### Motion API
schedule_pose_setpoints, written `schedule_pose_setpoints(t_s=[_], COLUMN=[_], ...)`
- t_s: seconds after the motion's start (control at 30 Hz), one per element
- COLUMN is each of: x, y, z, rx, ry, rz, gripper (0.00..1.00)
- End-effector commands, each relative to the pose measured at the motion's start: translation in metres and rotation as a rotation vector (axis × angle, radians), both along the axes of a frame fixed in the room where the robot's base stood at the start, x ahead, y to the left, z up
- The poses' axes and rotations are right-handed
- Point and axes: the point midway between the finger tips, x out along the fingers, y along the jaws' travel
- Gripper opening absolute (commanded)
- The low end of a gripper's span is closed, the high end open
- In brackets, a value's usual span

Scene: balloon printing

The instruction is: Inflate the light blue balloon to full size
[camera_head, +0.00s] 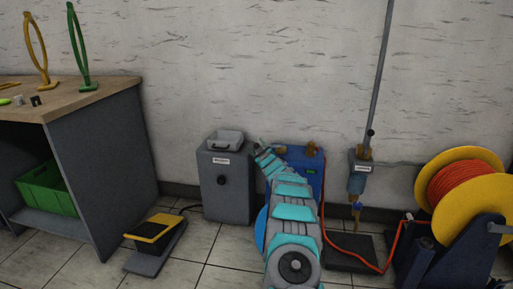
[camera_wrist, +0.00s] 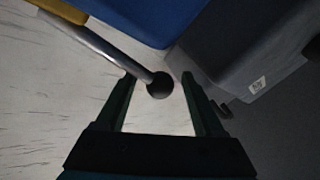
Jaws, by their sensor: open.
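A blue rounded shape (camera_head: 261,230), perhaps the balloon, shows low beside my arm in the head view. My arm hides much of it, so I cannot tell its size. My gripper (camera_wrist: 158,78) is open in the wrist view, with a dark finger on each side. A black ball knob (camera_wrist: 159,86) on a silver rod (camera_wrist: 120,50) shows between the fingertips; I cannot tell whether they touch it. A blue box (camera_head: 305,165) stands by the wall, partly behind my arm. In the head view the fingers are hard to make out.
A grey box (camera_head: 226,185) with a tray on top stands left of the blue box. A yellow-topped pedal (camera_head: 153,230) lies on the floor. A wooden-topped table (camera_head: 75,98) is at left. A hose reel (camera_head: 460,185) and red hose (camera_head: 365,261) are at right.

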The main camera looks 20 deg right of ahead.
Motion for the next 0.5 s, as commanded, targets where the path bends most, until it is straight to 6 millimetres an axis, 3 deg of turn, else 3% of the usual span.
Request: schedule_pose_setpoints(t_s=[0.17, 0.5], x=[-0.0001, -0.0001], y=[-0.0001, 0.0003], z=[0.0003, 0.0002], rx=[0.000, 0.000], ry=[0.000, -0.001], rz=[0.000, 0.001], gripper=[0.70, 0.33])
